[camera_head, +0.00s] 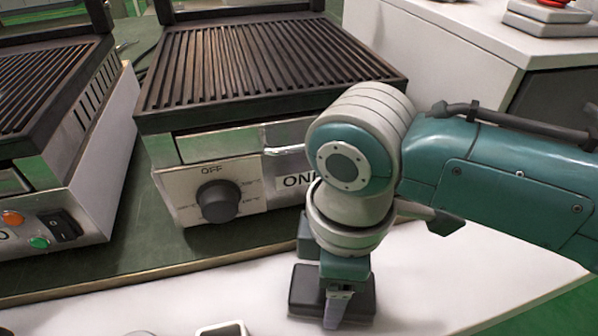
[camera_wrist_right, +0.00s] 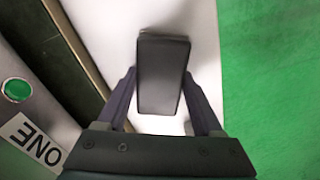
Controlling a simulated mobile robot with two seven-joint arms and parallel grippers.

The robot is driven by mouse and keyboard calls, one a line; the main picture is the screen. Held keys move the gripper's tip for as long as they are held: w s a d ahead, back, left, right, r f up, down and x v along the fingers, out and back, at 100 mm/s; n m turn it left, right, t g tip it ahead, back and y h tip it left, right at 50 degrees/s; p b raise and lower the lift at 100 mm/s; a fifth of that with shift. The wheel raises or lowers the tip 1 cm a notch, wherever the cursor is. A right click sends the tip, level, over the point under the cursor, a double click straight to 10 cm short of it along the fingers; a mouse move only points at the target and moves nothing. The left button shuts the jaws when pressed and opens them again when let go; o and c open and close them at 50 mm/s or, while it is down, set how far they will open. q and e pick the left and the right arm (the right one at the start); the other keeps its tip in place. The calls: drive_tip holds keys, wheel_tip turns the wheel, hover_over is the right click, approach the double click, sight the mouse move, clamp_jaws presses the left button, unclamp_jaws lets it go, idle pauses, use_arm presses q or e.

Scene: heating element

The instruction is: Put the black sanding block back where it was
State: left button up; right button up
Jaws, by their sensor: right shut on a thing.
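The black sanding block (camera_head: 305,289) is a dark rectangular block at the front edge of the white counter in the head view. It also shows in the right wrist view (camera_wrist_right: 162,70), between the two fingers. My right gripper (camera_head: 338,304) points down over the block and is shut on it, one finger along each long side. I cannot tell whether the block touches the white surface or is just above it. Part of the block is hidden by my fingers in the head view. My left gripper is not in view.
A ribbed grill (camera_head: 262,62) with a black knob (camera_head: 218,201) stands behind my right gripper. A second grill (camera_head: 60,190) is at the left. A light-rimmed object (camera_head: 221,328) is at the bottom edge.

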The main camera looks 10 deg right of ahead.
drive_tip(key=shift+f, duration=0.1)
drive_tip(key=shift+f, duration=0.15)
drive_tip(key=o, duration=1.4)
drive_tip(key=shift+o, duration=0.2)
drive_tip(key=shift+s+a+r+m+y+p, duration=1.2)
drive_tip(key=shift+r+p, duration=1.75)
drive_tip(key=shift+r, duration=2.9)
drive_tip(key=s+d+r+m+t+h, duration=0.2)
drive_tip(key=s+d+m+t, duration=0.1)
drive_tip(key=s+d+m, duration=0.6)
drive_tip(key=d, duration=0.2)
drive_tip(key=shift+s+d+t, duration=0.3)
drive_tip(key=shift+s+d, duration=0.05)
